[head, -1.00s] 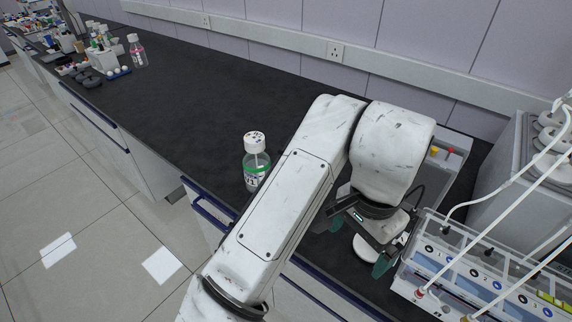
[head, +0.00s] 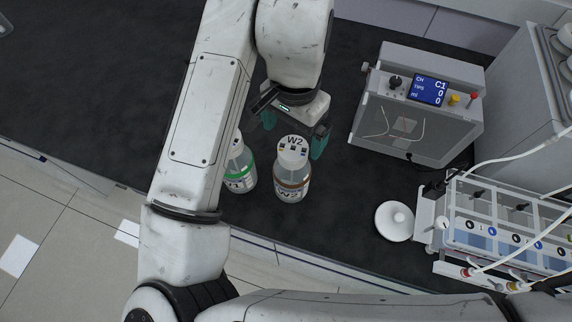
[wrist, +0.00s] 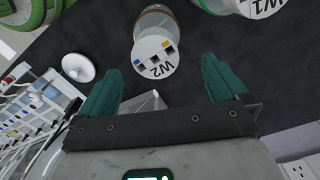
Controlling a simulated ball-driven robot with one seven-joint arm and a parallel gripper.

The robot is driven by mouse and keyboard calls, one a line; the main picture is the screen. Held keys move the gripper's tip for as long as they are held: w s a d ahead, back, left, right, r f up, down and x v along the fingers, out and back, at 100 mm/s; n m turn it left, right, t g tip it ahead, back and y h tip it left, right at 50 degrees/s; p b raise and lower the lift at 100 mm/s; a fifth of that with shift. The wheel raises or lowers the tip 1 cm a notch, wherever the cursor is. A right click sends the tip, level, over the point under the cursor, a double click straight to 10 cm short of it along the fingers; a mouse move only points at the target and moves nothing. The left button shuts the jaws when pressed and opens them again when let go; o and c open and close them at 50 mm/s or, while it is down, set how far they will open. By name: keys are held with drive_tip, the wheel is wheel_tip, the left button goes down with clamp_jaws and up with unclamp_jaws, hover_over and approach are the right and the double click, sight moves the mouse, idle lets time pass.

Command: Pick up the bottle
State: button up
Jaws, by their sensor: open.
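A clear bottle with a white cap marked W2 (head: 291,183) and a brown band stands upright on the black bench in the head view. A second bottle marked W1 (head: 239,170), with a green band, stands just left of it, partly hidden by my arm. My gripper (head: 294,134) is open and empty, with green fingers, right behind and above the W2 bottle. In the wrist view, the W2 cap (wrist: 157,56) lies ahead of and between the spread fingers (wrist: 160,85). The W1 cap (wrist: 258,6) is cut off at the top edge.
A grey device with a blue screen (head: 429,89) stands behind right. A white round lid-like disc (head: 394,221) lies right of the bottles. A rack with numbered channels and tubes (head: 500,225) is at far right. The bench left of my arm is clear.

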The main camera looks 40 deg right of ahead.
sight(293, 144)
wheel_tip(293, 144, down, 3)
drive_tip(key=shift+f, duration=0.1)
drive_tip(key=shift+s+a+f+p, duration=0.15)
drive_tip(key=shift+f+p, duration=0.3)
drive_tip(key=shift+f, duration=0.9)
drive_tip(key=shift+s+a+f+p, duration=0.15)
drive_tip(key=shift+f+p, duration=0.3)
drive_tip(key=shift+f, duration=0.85)
drive_tip(key=shift+d, duration=0.1)
clamp_jaws()
